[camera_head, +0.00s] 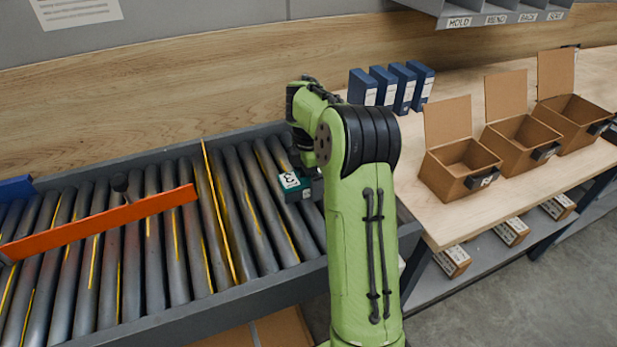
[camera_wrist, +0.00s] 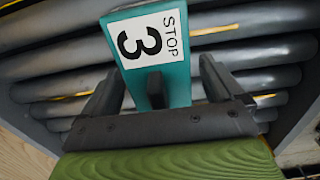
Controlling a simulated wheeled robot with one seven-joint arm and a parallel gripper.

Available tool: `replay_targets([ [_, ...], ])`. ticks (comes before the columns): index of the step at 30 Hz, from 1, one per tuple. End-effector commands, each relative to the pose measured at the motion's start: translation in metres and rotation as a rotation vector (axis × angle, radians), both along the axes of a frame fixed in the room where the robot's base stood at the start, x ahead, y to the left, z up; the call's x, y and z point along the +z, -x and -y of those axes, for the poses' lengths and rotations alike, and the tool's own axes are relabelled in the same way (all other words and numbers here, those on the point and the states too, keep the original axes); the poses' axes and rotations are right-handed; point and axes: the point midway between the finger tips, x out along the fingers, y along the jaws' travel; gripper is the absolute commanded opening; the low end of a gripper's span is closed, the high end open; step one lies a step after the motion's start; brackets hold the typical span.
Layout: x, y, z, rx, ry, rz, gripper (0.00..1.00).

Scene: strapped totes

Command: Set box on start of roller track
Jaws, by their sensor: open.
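A teal box (camera_head: 305,187) with a white label rests on the rollers of the roller track (camera_head: 170,306), at the track's right end beside my arm. In the wrist view the box (camera_wrist: 178,84) shows its "STOP 3" label and a black handle. My gripper (camera_wrist: 160,72) is open, with one finger on each side of the box and gaps between fingers and box. In the head view my gripper (camera_head: 304,160) is partly hidden by my arm.
An orange bar (camera_head: 110,221) with a black knob slants across the track left of the box. A blue object (camera_head: 16,188) is at the far left. On the right, a wooden bench (camera_head: 418,214) holds blue boxes (camera_head: 383,86) and open cardboard boxes (camera_head: 459,163). A labelled shelf hangs above.

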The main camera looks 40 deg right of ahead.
Motion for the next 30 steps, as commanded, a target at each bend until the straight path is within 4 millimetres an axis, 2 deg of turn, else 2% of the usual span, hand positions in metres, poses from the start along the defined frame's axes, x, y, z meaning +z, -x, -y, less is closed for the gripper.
replay_targets([
  [4,0.019,-0.001,0.000,-0.001,0.002,0.003,0.94],
  [12,0.094,-0.001,0.000,-0.001,0.002,0.003,0.94],
  [15,0.113,-0.001,0.000,0.000,0.002,0.004,0.94],
  [18,0.122,0.000,0.000,0.000,0.001,0.002,0.94],
  [23,0.125,0.000,-0.001,-0.002,0.001,0.002,0.94],
  [26,0.137,0.006,-0.015,-0.051,0.021,0.019,0.94],
  [29,0.166,0.026,-0.049,-0.193,0.059,0.076,0.94],
  [30,0.177,0.039,-0.066,-0.270,0.071,0.108,0.94],
])
